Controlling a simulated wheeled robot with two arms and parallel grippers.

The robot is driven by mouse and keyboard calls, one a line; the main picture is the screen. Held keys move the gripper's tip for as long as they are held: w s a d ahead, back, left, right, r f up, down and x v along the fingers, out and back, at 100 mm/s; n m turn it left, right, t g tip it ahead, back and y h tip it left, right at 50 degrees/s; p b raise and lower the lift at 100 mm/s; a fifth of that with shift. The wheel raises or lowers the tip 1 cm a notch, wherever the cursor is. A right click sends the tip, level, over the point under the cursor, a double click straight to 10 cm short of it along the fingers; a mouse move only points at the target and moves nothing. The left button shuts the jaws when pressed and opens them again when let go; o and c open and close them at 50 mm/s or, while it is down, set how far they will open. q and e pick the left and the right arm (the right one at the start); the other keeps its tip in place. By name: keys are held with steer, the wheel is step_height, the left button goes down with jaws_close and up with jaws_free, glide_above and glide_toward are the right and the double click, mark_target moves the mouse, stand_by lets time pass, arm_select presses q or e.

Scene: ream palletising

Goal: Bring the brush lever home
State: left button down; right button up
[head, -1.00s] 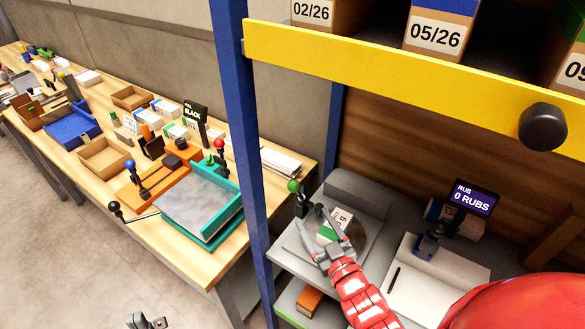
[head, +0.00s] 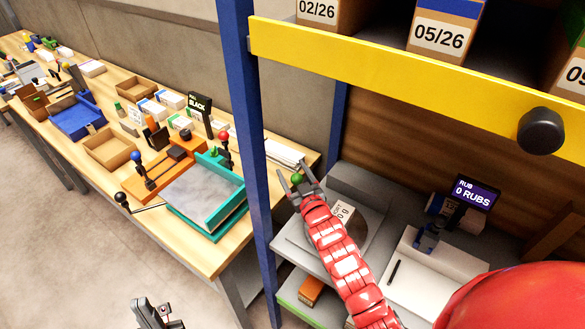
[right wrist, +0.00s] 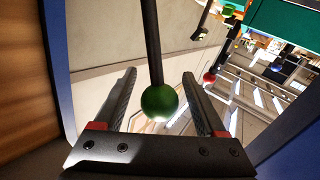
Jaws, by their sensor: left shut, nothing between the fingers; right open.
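A lever with a green ball knob (head: 297,179) stands on the grey machine at the left end of the shelf. My right gripper (head: 298,176) is open with its fingers around that knob. In the right wrist view the green knob (right wrist: 160,102) and its dark rod sit between the two spread fingers, with a gap on each side. My right forearm hides the lever's base and part of the round plate below it. My left gripper (head: 158,314) is shut and empty, low at the bottom edge, away from the levers. No label names the brush lever.
A blue post (head: 248,130) and yellow beam (head: 400,75) frame the shelf close to my right arm. A display (head: 473,195) reads "RUB 0 RUBS". The wooden bench on the left holds a teal-framed press (head: 225,222), trays and other levers with coloured knobs.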

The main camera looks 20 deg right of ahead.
steer(key=shift+w, duration=0.1)
jaws_close()
stand_by(0.4)
stand_by(1.1)
